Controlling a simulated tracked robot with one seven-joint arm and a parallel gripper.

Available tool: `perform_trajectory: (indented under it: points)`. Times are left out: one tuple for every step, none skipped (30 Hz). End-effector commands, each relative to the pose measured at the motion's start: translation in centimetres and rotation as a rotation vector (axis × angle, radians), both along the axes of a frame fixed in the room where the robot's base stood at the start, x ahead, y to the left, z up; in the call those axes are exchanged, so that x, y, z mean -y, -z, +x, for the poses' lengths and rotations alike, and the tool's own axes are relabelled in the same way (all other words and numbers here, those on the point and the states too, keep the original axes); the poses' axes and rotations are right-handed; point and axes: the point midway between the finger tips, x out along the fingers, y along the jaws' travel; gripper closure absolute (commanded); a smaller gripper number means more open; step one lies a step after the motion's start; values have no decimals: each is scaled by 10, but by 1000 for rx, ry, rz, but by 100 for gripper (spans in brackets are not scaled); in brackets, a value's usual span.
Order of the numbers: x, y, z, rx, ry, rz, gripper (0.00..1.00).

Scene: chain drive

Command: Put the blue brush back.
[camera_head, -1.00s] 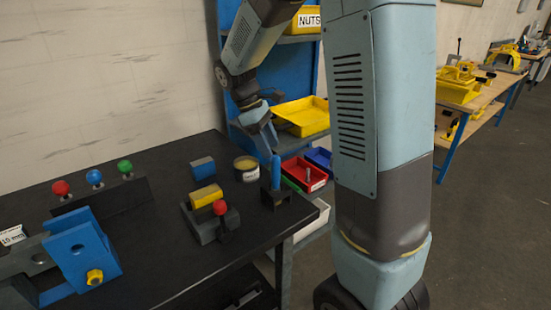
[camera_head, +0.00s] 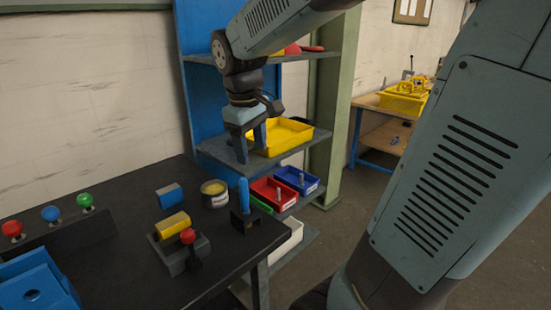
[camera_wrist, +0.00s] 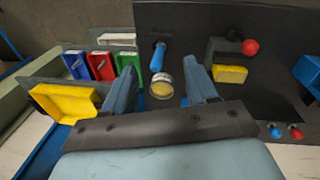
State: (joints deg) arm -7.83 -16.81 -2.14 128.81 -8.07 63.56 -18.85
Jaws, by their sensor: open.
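The blue brush (camera_head: 244,195) appears as an upright blue handle standing in a small black holder (camera_head: 243,222) at the bench's right edge. Its lower part is hidden by the holder. In the wrist view the blue handle (camera_wrist: 158,57) lies beyond the gap between my fingers, above a round tin. My gripper (camera_head: 250,148) is open and empty, fingers pointing down, above and behind the brush in the head view, in front of the yellow shelf tray. Both fingers of my gripper also show in the wrist view (camera_wrist: 162,78), apart from the brush.
The round tin (camera_head: 214,193) and a blue block (camera_head: 170,195) stand on the dark bench (camera_head: 120,250). A yellow block (camera_head: 173,223) and a red-knobbed lever (camera_head: 188,237) are close by. A yellow tray (camera_head: 282,138) sits on the shelf, with red (camera_head: 272,194) and blue bins (camera_head: 297,180) below.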

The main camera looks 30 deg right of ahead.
Motion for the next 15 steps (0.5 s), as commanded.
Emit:
perform_trajectory:
  points:
    - [2, -5, -11, 40, 37, 18, 43]
    - [3, -7, -17, 61, 59, 29, 43]
    - [4, -9, -25, 90, 91, 44, 43]
    - [4, -10, -31, 112, 113, 56, 43]
    - [5, -12, -37, 133, 137, 68, 43]
    - [5, -13, -45, 162, 168, 83, 43]
    - [6, -14, -50, 184, 190, 95, 43]
    - [6, -15, -56, 204, 213, 109, 43]
    - [6, -16, -64, 234, 243, 124, 43]
    - [6, -17, -69, 255, 265, 136, 43]
    - [6, -17, -74, 273, 287, 149, 43]
    - [6, -18, -81, 299, 313, 165, 43]
    - [6, -18, -85, 317, 334, 175, 43]
    - [6, -18, -90, 333, 351, 185, 43]
    - [6, -18, -94, 353, 373, 198, 43]
